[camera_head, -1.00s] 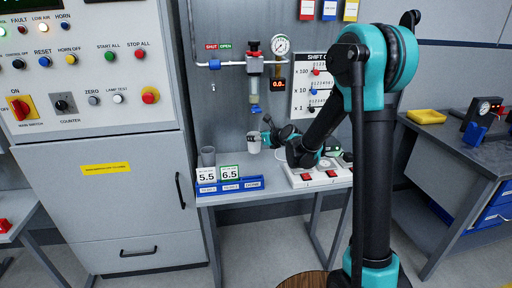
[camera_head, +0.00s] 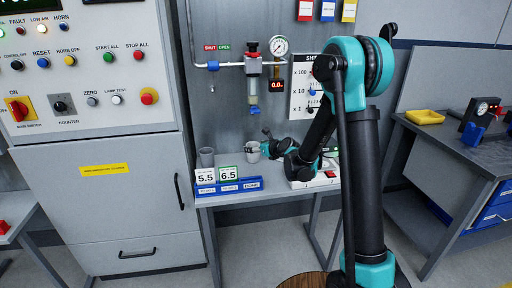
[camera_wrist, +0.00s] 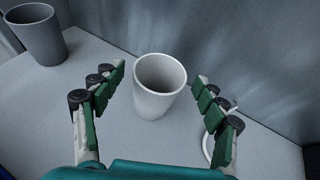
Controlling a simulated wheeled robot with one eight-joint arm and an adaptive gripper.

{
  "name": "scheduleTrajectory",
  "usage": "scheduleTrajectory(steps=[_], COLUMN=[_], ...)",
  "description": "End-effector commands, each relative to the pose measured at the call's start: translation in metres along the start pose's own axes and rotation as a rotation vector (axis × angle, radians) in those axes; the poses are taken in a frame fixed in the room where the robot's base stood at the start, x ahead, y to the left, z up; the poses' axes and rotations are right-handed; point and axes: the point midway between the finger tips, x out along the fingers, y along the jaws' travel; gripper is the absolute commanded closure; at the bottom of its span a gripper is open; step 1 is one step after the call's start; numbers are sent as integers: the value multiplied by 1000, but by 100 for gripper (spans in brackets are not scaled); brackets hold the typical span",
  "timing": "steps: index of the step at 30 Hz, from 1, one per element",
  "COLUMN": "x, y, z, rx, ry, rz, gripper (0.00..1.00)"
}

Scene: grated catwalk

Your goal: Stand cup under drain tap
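A white cup (camera_head: 252,154) stands upright on the grey bench, below the filter unit with its blue drain tap (camera_head: 254,111). In the head view the tap is roughly straight above the cup, with a clear gap between; exact alignment in depth is hard to tell. My gripper (camera_head: 268,148) is at the cup's right side. In the wrist view my gripper (camera_wrist: 160,80) is open, its green-padded fingers on either side of the white cup (camera_wrist: 159,92), with gaps showing. The tap is not in the wrist view.
A grey cup (camera_head: 207,157) stands left on the bench, also in the wrist view (camera_wrist: 36,32). A white switch box (camera_head: 315,180) is at right. A white ring (camera_wrist: 207,145) lies by my right finger.

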Motion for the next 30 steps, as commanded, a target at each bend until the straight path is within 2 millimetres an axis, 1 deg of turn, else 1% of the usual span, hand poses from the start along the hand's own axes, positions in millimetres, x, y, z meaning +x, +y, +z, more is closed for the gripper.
scheduleTrajectory(steps=[11, 14, 17, 24, 27, 30], x=[-2, -14, -31, -78, -94, -107], y=[0, 0, 0, 0, 0, 0], z=[3, 3, 3, 2, 2, 2], rx=[0, 1, 1, 1, 1, 1], ry=[0, 0, -1, 0, 0, 0], rz=[0, -1, -1, -2, -1, -1], gripper=[25, 25, 25, 25, 25, 25])
